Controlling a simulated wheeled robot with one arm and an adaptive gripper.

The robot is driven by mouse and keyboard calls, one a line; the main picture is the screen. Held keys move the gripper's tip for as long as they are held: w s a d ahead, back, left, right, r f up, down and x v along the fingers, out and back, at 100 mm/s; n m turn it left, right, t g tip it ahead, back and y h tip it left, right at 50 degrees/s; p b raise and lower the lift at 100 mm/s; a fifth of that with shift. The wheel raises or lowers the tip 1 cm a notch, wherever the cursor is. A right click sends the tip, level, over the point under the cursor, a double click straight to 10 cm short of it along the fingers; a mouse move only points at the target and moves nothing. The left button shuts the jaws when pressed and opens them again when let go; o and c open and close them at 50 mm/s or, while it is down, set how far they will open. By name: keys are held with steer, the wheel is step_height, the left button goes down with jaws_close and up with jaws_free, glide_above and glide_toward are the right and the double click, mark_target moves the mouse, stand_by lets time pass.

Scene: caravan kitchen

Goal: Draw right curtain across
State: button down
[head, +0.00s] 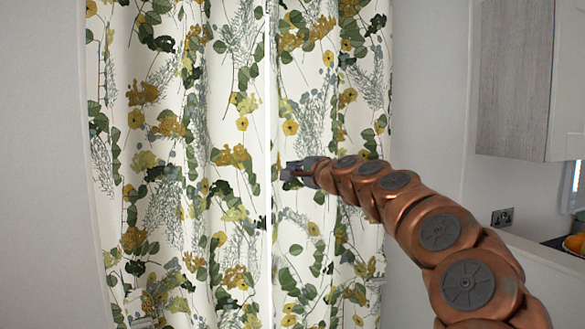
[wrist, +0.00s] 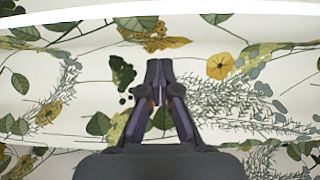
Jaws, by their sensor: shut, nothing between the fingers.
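The right curtain (head: 312,95) is white with yellow flowers and green leaves. It hangs in folds, and its inner edge meets the left curtain (head: 175,110) at a pale vertical line. My gripper (head: 288,170) is in front of the right curtain, close to that inner edge at mid height. In the wrist view my gripper (wrist: 159,68) has its fingertips together with no cloth between them. Patterned curtain fabric fills the background there, with a pale edge along the top. I cannot tell whether the fingertips touch the cloth.
A grey wood-front cabinet (head: 514,80) hangs at the upper right. Below it are a wall socket (head: 502,217), a pale counter (head: 545,252) and orange fruit (head: 575,243) at the right edge. Plain wall (head: 40,150) lies left of the curtains.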

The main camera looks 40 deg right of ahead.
steer(key=s+d+b, duration=0.2)
steer(key=s, duration=0.9)
steer(key=shift+r, duration=0.1)
